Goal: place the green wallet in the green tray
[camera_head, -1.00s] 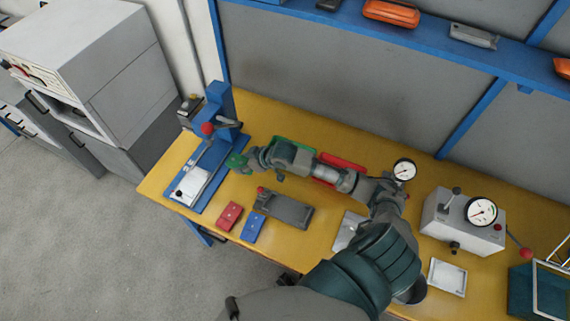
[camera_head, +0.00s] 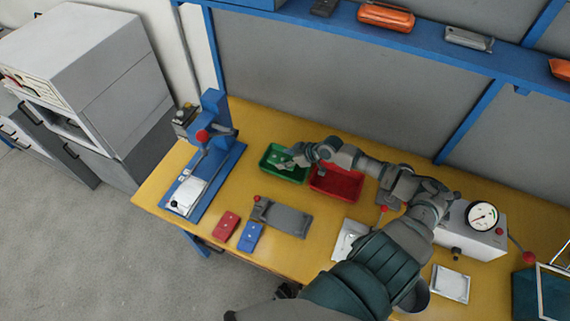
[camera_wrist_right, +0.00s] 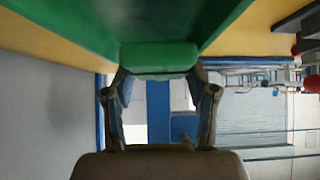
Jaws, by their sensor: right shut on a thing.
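The green tray (camera_head: 296,178) stands on the yellow bench beside the red tray (camera_head: 336,187). My right gripper (camera_head: 283,162) is over the green tray. It is shut on the green wallet (camera_head: 274,158), which shows at its fingertips within the tray's outline. In the right wrist view the wallet (camera_wrist_right: 158,58) is between the fingers, with the green tray (camera_wrist_right: 72,18) close by it. I cannot tell whether the wallet touches the tray floor. My left gripper is not in view.
A red wallet (camera_head: 226,226) and a blue wallet (camera_head: 250,237) lie at the bench's front edge, beside a grey fixture (camera_head: 286,219). A blue press (camera_head: 215,165) stands at the left, a gauge box (camera_head: 470,230) at the right. The bench behind the trays is clear.

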